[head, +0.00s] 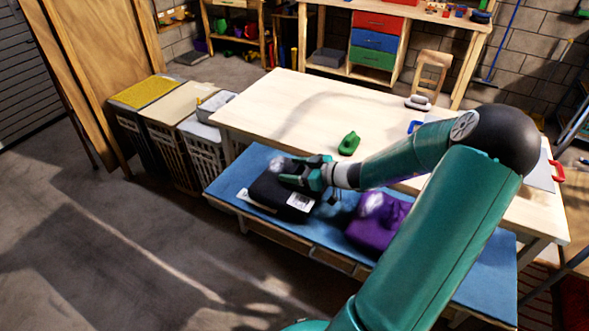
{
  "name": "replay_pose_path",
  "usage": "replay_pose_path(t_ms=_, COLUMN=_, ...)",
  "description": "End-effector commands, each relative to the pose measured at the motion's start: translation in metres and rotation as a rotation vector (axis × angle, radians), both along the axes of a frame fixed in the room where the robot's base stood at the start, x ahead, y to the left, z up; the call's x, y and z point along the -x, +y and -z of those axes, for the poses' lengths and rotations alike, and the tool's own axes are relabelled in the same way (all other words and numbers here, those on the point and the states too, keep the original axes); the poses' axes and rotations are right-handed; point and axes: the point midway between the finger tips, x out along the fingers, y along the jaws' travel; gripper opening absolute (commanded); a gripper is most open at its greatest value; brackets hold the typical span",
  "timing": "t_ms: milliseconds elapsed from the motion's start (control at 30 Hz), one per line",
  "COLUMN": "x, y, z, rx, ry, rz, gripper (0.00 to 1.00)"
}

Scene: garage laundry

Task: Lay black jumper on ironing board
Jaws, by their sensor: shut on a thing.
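The black jumper (280,194) is a dark folded bundle with a white label on its near side. It is at the left part of the blue-topped ironing board (232,174), low over or touching its surface; I cannot tell which. My gripper (298,176) is shut on the jumper from above, and the fingertips are partly hidden against it. My green arm reaches in from the lower right and covers part of the board.
A purple folded garment (375,222) lies on the board right of the jumper. A wooden table (290,105) stands behind, with a green iron-like object (349,143) on it. Laundry baskets (172,125) stand left. The floor in front is clear.

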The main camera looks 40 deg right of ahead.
Motion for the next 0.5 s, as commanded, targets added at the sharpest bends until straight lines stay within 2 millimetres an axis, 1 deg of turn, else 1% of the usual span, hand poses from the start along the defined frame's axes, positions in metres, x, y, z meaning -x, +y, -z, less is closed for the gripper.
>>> replay_pose_path(t_ms=500, x=-0.0003, y=-0.0001, z=0.0081, rx=0.000, ry=-0.001, rz=0.000, gripper=0.28)
